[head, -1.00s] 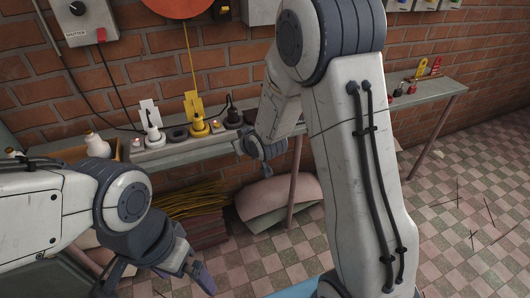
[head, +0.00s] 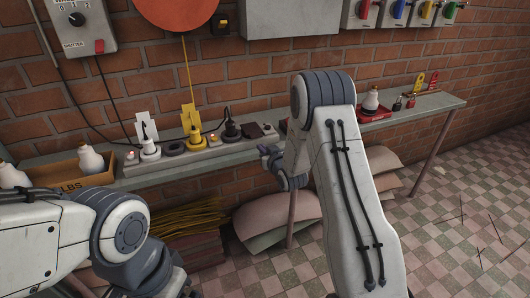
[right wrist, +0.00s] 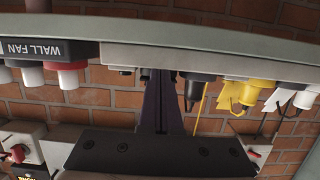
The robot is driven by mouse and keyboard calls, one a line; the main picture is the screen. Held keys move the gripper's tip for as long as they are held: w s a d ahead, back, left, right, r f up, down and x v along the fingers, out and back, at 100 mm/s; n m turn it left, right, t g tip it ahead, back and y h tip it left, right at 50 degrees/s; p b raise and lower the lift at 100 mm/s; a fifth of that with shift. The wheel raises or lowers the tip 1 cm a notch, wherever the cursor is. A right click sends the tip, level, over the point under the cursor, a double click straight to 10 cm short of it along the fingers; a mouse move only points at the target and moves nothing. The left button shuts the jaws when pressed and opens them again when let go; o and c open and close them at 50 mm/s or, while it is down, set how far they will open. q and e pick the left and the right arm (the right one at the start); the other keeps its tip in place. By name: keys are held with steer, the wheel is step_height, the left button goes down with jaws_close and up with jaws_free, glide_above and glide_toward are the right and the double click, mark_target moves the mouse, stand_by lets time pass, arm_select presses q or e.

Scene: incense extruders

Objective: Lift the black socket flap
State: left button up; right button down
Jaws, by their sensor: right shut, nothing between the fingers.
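A row of sockets stands on the wall shelf in the head view, with a white plug (head: 149,149), a yellow plug (head: 195,138) and a black plug (head: 231,130). White and yellow flaps stand up behind their plugs. A dark flat piece (head: 252,130) beside the black plug looks like the black socket flap, lying low. My right gripper (head: 268,152) is at the shelf's front edge, just right of the black plug. In the right wrist view its shut, empty fingers (right wrist: 158,74) point toward the shelf, beside the black plug (right wrist: 194,88). My left gripper is mostly cut off below.
The shelf (head: 160,178) runs along a brick wall. A box of white bottles (head: 89,160) stands at its left; a red piece with a bulb-like bottle (head: 371,101) is at its right. A wall fan box (right wrist: 55,50) shows in the right wrist view. Sacks (head: 280,215) lie below.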

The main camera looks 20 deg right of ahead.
mark_target(259, 133)
steer(key=shift+w, duration=0.4)
steer(key=shift+w+a+r, duration=0.1)
steer(key=shift+w+r, duration=0.05)
steer(key=shift+w, duration=0.55)
steer(key=shift+w+r, duration=0.1)
steer(key=shift+w, duration=0.55)
steer(key=shift+r, duration=0.2)
steer(key=shift+r+p, duration=0.75)
steer(key=shift+r, duration=0.9)
steer(key=shift+w, duration=0.1)
